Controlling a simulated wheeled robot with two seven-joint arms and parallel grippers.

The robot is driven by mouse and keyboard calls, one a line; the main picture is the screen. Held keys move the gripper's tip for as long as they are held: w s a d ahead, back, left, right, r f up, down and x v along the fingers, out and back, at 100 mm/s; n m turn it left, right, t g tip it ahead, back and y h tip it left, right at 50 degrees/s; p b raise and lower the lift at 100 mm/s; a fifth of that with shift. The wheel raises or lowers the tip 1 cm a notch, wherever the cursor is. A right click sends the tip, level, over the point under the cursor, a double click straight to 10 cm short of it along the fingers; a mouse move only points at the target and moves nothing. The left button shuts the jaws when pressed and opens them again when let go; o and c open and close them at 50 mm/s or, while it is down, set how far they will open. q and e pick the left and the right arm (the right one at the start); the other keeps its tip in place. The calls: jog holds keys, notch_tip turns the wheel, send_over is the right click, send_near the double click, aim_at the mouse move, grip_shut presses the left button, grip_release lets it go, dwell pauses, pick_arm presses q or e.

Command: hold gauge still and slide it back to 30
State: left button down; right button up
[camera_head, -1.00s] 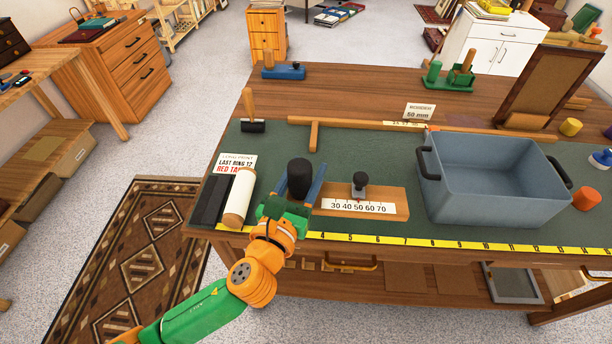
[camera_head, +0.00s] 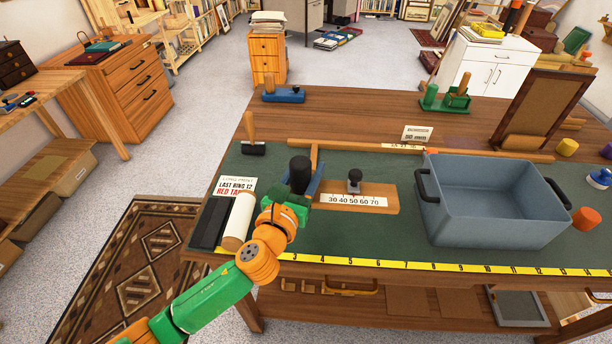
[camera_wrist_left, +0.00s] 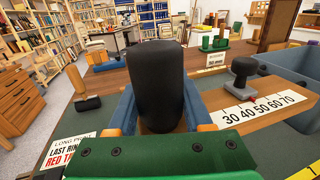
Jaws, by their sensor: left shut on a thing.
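The gauge is a wooden block (camera_head: 385,193) with a white strip (camera_head: 352,201) marked 30 to 70, on the green mat. A slider with a black knob (camera_head: 354,176) stands near 50, its red mark just above the strip. It also shows in the left wrist view (camera_wrist_left: 242,70). A thick black handle (camera_head: 300,171) stands upright at the gauge's left end. My left gripper (camera_wrist_left: 160,110) is shut on this handle, with a blue finger on each side. The handle hides part of the block's left end in the wrist view. My right gripper is not in view.
A grey bin (camera_head: 490,200) stands close right of the gauge. A white roll (camera_head: 238,220), a black bar (camera_head: 211,222) and a printed card (camera_head: 235,186) lie to the left. A wooden T-shaped bar (camera_head: 350,148) lies behind. A yellow ruler (camera_head: 400,264) runs along the front edge.

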pick_arm(q)
jog(key=w, duration=0.3)
jog(key=shift+w+a, duration=0.15)
jog(key=shift+w, duration=0.25)
notch_tip(320, 180, down, 12)
jog(key=b, duration=1)
jog(key=shift+f+b, duration=0.4)
jog(key=shift+b, duration=0.1)
dwell(0.8)
dwell(0.8)
